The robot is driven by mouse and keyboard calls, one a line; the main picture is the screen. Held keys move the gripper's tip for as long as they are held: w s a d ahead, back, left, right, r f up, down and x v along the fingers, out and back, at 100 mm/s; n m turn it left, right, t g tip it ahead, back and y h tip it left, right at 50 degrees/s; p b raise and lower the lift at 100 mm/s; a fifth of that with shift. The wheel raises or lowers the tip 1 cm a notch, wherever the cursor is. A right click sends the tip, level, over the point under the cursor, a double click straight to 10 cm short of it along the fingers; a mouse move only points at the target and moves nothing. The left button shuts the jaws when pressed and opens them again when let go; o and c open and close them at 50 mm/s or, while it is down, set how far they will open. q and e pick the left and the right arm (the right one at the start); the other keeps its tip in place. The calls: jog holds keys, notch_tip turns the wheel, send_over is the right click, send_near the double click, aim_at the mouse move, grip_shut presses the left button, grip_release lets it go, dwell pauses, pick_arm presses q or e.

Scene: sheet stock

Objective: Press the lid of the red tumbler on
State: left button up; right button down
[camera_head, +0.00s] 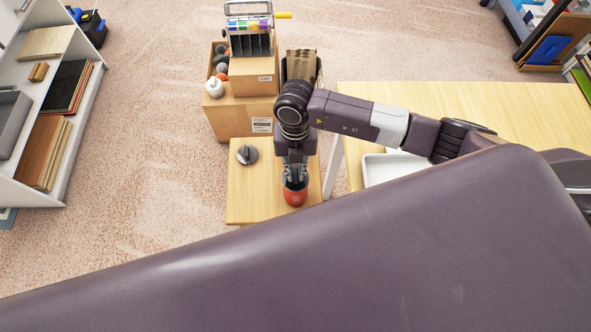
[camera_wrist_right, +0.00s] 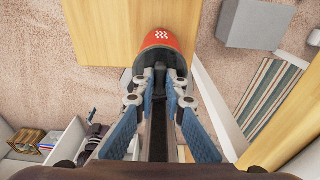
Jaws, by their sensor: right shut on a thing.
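The red tumbler (camera_head: 295,197) is at the front right of a light wooden surface (camera_head: 263,207), below my right gripper. In the right wrist view the tumbler (camera_wrist_right: 160,40) shows its red wall with a white mark and a dark upper part. My right gripper (camera_head: 294,178) is shut on the tumbler, with its fingers (camera_wrist_right: 160,78) on either side of the dark part. A round grey lid-like piece (camera_head: 247,154) lies apart on the same surface, to the left. The fingers hide part of the tumbler's top, so how any lid sits there cannot be told. My left gripper is not in view.
A larger table (camera_head: 450,100) with a white tray (camera_head: 376,172) is at the right. A shelf (camera_head: 52,181) stands far left. The surface's left front is bare.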

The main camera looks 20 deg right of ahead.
jog(key=c, duration=1.9)
grip_release()
jog(key=o, duration=0.5)
jog(key=shift+c, duration=0.2)
jog(key=shift+r, duration=0.1)
jog(key=shift+r+p, duration=2.8)
jog(key=shift+r, duration=0.65)
